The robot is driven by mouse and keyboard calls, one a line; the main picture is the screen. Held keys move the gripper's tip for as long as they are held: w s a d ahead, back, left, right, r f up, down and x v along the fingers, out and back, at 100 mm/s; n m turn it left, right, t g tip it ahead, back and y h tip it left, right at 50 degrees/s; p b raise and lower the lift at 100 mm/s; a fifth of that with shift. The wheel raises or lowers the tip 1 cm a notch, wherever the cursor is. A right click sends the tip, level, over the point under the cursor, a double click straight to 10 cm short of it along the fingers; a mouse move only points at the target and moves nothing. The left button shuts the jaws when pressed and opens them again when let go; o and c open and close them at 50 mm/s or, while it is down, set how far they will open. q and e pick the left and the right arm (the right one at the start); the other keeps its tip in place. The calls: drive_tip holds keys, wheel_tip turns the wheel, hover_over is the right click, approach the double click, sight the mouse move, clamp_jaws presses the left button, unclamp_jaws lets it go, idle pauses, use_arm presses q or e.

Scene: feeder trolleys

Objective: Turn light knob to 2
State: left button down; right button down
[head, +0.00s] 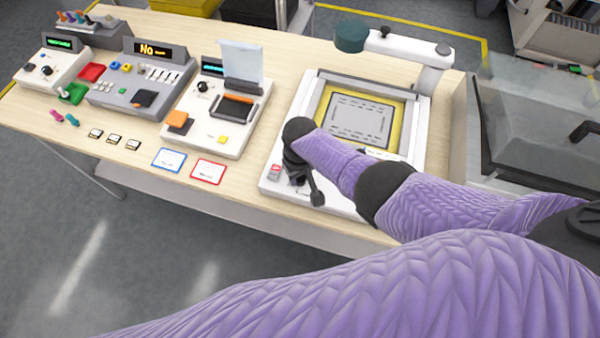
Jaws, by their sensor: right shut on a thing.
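A white station (275,165) with a yellow-framed grey panel (358,118) stands on the right part of the wooden table. A lamp arm with a dark green head (351,36) rises at its back. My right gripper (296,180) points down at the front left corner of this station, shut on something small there. The gripper and wrist hide what it holds, so the light knob and its setting cannot be read. A small red-and-grey switch (275,171) sits just left of the gripper. My left gripper is not in view.
Left on the table are a white device with an orange pad (178,122), a grey device with an amber display (154,48) and a small white device (48,68). Blue- and red-edged cards (208,171) lie at the front edge. A clear-lidded box (540,110) stands right.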

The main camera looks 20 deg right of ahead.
drive_tip(key=shift+c, duration=1.7)
unclamp_jaws()
wheel_tip(320, 180, up, 9)
drive_tip(key=p, duration=0.6)
drive_tip(key=shift+r, duration=0.1)
drive_tip(key=shift+r+p, duration=0.3)
drive_tip(key=shift+r, duration=0.1)
